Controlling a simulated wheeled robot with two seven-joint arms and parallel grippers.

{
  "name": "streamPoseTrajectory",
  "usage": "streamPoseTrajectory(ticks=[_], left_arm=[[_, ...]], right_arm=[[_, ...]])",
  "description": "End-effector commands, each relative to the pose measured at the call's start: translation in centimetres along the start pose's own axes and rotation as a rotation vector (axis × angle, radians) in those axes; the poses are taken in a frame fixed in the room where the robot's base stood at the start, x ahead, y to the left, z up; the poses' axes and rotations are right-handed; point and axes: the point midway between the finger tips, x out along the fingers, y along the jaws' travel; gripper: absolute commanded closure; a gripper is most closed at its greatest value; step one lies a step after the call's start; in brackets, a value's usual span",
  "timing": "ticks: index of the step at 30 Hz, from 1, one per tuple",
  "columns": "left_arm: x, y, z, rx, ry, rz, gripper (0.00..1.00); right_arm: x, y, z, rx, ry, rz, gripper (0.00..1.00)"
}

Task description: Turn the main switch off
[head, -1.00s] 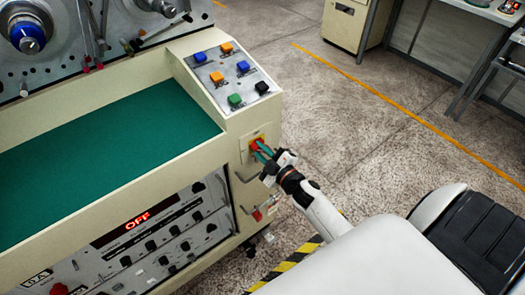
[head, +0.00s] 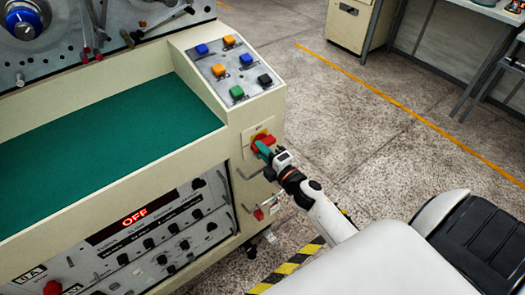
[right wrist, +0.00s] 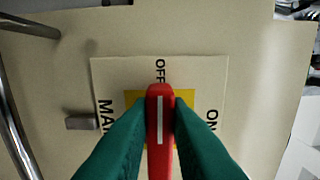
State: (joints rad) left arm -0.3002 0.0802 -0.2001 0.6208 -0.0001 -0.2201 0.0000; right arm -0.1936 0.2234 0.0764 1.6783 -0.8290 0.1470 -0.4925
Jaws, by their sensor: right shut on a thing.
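ON is printed to the right and MAIN to the left. My right gripper (head: 263,149) is shut on the handle, with a green finger on either side in the right wrist view. The handle's lower part is partly hidden between the fingers. My left gripper is not in view.
A sloped panel with several coloured buttons (head: 234,68) is above the switch. Metal bar handles (head: 248,175) stick out below it. The machine's front display (head: 135,217) reads OFF in red. Open floor (head: 370,120) lies to the right.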

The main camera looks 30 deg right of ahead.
Motion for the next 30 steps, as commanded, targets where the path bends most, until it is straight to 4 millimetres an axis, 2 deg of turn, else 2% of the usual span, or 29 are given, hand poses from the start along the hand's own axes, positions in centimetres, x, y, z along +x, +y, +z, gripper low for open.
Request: streamPoseTrajectory(ticks=[17, 18, 22, 30], left_arm=[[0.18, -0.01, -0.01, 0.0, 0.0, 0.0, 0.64], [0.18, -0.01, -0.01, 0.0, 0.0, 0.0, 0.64], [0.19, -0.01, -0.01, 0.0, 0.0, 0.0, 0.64], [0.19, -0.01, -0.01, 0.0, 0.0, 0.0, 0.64]], right_arm=[[-0.02, 0.12, 0.04, -0.039, -0.001, 0.001, 1.0], [-0.02, 0.12, 0.04, -0.038, -0.001, 0.001, 0.82], [-0.02, 0.12, 0.03, -0.037, -0.001, 0.001, 0.62], [-0.07, 0.11, 0.02, -0.035, -0.001, 0.001, 0.62]])
